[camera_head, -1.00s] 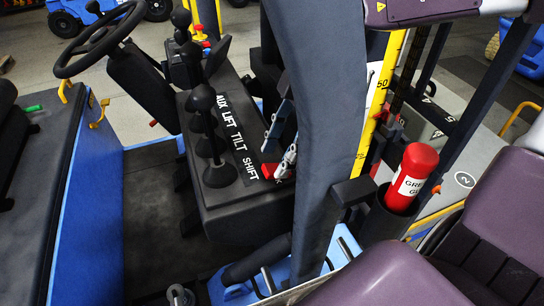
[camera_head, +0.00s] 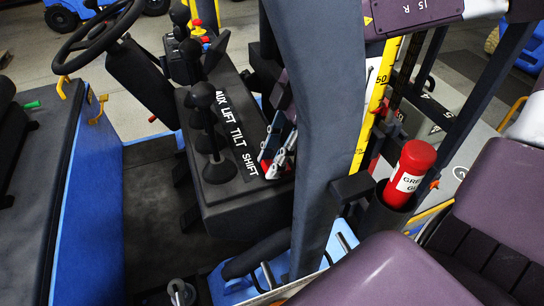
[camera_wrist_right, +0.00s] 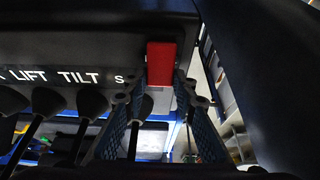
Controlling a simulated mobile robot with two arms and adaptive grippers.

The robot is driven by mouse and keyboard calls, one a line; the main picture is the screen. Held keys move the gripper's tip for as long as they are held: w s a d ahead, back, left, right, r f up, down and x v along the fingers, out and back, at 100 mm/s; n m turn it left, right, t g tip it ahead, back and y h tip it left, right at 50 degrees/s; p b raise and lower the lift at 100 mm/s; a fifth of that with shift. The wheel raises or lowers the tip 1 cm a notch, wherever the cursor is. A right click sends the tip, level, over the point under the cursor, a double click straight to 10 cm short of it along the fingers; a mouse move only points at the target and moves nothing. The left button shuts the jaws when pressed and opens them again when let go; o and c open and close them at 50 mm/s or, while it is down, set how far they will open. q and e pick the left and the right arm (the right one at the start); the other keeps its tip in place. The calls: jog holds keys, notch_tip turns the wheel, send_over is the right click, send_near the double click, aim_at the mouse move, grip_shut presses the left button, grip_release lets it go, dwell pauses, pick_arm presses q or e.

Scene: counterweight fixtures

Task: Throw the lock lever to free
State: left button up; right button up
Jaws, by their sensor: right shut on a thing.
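A red lock lever (camera_wrist_right: 161,63) shows as a red block at the console's edge in the right wrist view. In the head view a red part (camera_head: 264,158) shows at the right end of the console, partly hidden by my right gripper. My right gripper (camera_head: 277,164) is at the console end beside the SHIFT label, shut on the red lever. In the right wrist view its two fingers (camera_wrist_right: 160,98) flank the lower end of the red block. My left gripper is not in view.
The black console (camera_head: 240,195) carries several black-knobbed levers close to the left of my right gripper. A dark grey post (camera_head: 312,120) stands just right of it. A red cylinder (camera_head: 411,170) sits in a black holder. A steering wheel (camera_head: 95,35) is at upper left.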

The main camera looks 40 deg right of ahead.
aim_at(266, 164)
jog(key=shift+d+r+t+y, duration=0.2)
jog(key=shift+y, duration=0.45)
jog(key=shift+d+r+t+y, duration=0.2)
jog(key=shift+y, duration=0.45)
jog(key=y, duration=0.1)
jog(key=d+y+p, duration=0.1)
jog(key=shift+s+d+r+t+y, duration=0.15)
jog(key=shift+r+t+y, duration=0.15)
jog(key=shift+y, duration=0.1)
jog(key=shift+s+d+y, duration=0.1)
jog(key=shift+d+y, duration=0.2)
jog(key=shift+y, duration=0.5)
jog(key=y, duration=0.1)
jog(key=d+t+y, duration=0.1)
jog(key=shift+s+f+y+b, duration=0.1)
jog(key=shift+f+y+b, duration=0.2)
jog(key=shift+b, duration=0.1)
jog(key=shift+s+d+f+t+y+b, duration=0.2)
jog(key=shift+d+y+b, duration=0.25)
jog(key=shift+y, duration=0.5)
jog(key=shift+s+d+r+t+y+b, duration=0.1)
jog(key=shift+d+t+y+b, duration=0.35)
jog(key=shift+y, duration=0.5)
jog(key=shift+a, duration=0.1)
jog(key=o, duration=1.2)
jog(key=shift+c, duration=0.2)
